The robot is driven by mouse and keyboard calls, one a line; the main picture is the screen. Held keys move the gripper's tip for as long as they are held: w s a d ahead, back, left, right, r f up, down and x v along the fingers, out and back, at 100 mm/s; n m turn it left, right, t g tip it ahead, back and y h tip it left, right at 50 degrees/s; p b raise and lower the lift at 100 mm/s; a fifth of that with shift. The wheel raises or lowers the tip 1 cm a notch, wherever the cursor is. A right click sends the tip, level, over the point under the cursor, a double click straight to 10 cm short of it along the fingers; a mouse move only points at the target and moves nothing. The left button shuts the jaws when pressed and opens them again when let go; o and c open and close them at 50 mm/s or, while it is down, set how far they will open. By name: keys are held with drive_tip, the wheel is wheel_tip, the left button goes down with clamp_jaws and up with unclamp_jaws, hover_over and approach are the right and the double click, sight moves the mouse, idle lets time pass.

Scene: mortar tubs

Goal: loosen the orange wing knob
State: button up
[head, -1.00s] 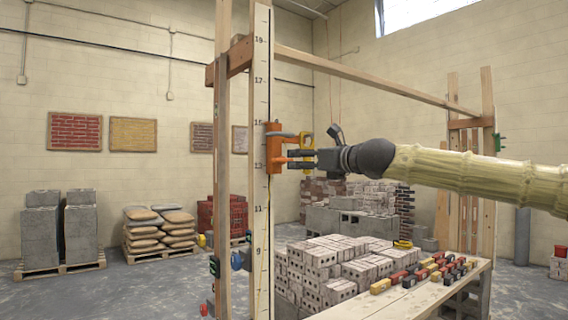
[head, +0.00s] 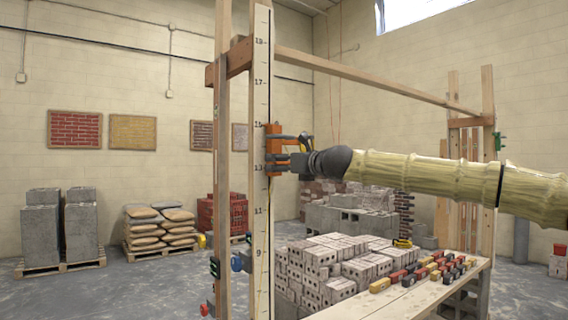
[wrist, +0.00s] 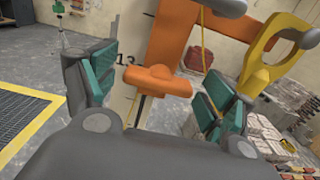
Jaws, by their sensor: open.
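The orange wing knob (wrist: 158,80) shows in the wrist view, with its wings lying roughly across the picture. It sits low on an orange clamp (wrist: 168,32), which is on a numbered pole and also shows in the head view (head: 271,135). My gripper (wrist: 150,88) is open, with one teal-padded finger to the left of the knob and the other to the right. A gap shows on both sides, so neither pad appears to touch it. In the head view my gripper (head: 284,163) is right at the clamp, and the knob cannot be made out there.
A yellow piece with a round hole (wrist: 275,50) stands close beside my right finger. The numbered pole (head: 261,215) is upright beside a wooden post (head: 223,130). A plank bench (head: 400,298) with several small coloured blocks and stacked bricks (head: 320,262) lie below my arm.

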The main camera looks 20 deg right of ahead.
drive_tip(key=shift+c, duration=0.2)
drive_tip(key=c, duration=1)
drive_tip(key=shift+n, duration=0.4)
drive_tip(key=n+p, duration=0.1)
drive_tip(key=n, duration=0.2)
drive_tip(key=shift+n, duration=0.3)
drive_tip(key=n, duration=0.4)
drive_tip(key=shift+n, duration=0.3)
drive_tip(key=n+b, duration=0.1)
drive_tip(key=n, duration=0.4)
drive_tip(key=shift+b, duration=0.35)
drive_tip(key=shift+n+b, duration=0.6)
drive_tip(key=shift+n, duration=1.5)
